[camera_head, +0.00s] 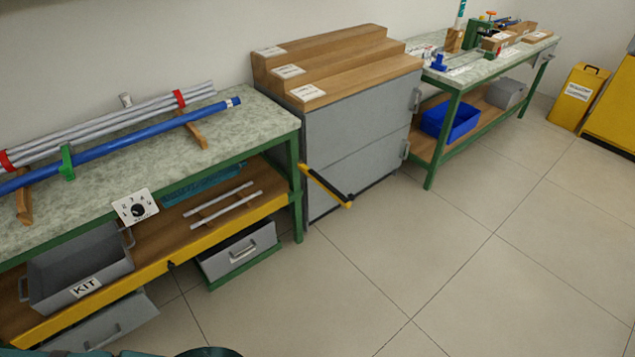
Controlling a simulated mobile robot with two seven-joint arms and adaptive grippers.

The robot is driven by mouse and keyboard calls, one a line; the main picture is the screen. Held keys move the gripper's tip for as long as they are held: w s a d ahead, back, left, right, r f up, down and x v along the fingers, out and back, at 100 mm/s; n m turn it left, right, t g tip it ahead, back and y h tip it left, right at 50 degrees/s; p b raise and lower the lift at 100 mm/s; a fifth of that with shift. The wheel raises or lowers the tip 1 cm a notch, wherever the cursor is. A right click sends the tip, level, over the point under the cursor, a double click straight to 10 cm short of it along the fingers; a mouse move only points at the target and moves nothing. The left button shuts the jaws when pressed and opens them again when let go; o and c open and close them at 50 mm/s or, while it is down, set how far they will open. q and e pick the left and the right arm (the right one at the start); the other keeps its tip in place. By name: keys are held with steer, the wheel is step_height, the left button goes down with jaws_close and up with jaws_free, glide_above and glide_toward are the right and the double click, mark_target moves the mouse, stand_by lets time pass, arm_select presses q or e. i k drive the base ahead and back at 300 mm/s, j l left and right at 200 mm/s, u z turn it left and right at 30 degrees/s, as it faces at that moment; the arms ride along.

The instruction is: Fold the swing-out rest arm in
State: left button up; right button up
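The swing-out rest arm (322,184), a yellow bar with a black strip along it, sticks out from beside the right end of the left workbench. It points toward the lower right, in front of the grey cabinet (345,150), and ends in a yellow tip over the floor. Its mount by the green bench leg (297,205) is only partly clear to see. Neither of my grippers is in view, and nothing is touching the rest arm.
The left workbench (245,120) carries grey rods (110,122) and a blue rod (130,141). Its yellow-edged lower shelf holds a grey KIT bin (75,262) and loose rods. A drawer (240,252) hangs below. The tiled floor (440,260) at right is clear.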

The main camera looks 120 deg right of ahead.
mark_target(344, 201)
steer(key=k+z, duration=0.1)
steer(key=z, duration=0.3)
steer(key=k+l+z, duration=0.1)
steer(key=z, duration=0.35)
steer(key=k+l+z, duration=0.1)
steer(key=l+z, duration=0.15)
steer(key=z, duration=0.15)
steer(key=k+l+z, duration=0.15)
steer(key=l+z, duration=0.45)
steer(key=l, duration=0.25)
steer(key=k+l+z, duration=0.15)
steer(key=l, duration=0.35)
steer(key=l+z, duration=0.1)
steer(key=l, duration=0.35)
steer(key=k+l, duration=0.1)
steer(key=l, duration=1.3)
steer(key=l+z, duration=0.25)
steer(key=z, duration=0.2)
steer(key=i+j, duration=0.05)
